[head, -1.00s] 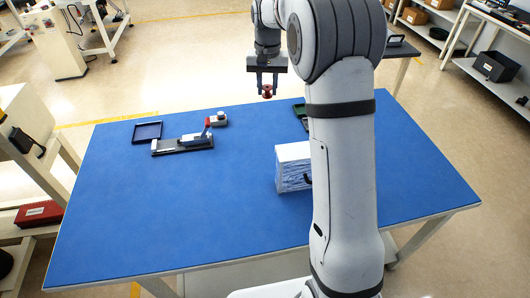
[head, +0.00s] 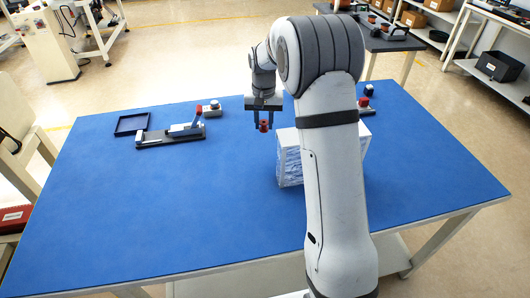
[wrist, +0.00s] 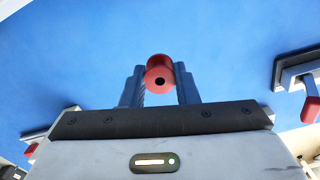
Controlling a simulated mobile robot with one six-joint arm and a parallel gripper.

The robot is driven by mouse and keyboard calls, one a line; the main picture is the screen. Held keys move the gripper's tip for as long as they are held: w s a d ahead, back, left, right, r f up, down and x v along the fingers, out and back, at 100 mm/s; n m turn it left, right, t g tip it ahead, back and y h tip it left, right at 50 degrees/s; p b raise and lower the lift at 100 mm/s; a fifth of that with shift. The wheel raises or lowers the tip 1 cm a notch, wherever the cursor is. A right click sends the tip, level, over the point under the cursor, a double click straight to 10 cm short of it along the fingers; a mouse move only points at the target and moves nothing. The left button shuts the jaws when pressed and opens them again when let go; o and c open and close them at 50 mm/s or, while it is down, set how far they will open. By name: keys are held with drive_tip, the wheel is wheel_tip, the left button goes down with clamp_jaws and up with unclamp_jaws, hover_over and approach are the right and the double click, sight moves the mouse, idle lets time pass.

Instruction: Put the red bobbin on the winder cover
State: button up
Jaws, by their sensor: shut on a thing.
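The red bobbin (head: 264,127) is held between the two fingers of my gripper (head: 264,124), which is shut on it. In the wrist view the bobbin (wrist: 159,68) sits between the fingertips, its round end with a dark centre hole facing the camera. In the head view it hangs over the blue table, just left of a pale streaked box (head: 290,160). The box looks like the winder cover, but I cannot tell for sure. My arm hides part of the box.
A black open tray (head: 132,124), a grey clamp-like device with a lever (head: 170,137) and a small block with a knob (head: 211,109) stand at the left. A red-tipped device (head: 364,103) stands behind my arm. The table's front left is clear.

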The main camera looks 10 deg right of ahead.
sight(264, 150)
wheel_tip(264, 150, down, 9)
drive_tip(key=shift+r, duration=0.1)
idle(0.3)
drive_tip(key=shift+f, duration=0.2)
drive_tip(key=o, duration=1)
drive_tip(key=shift+o, duration=0.2)
drive_tip(key=shift+r, duration=0.1)
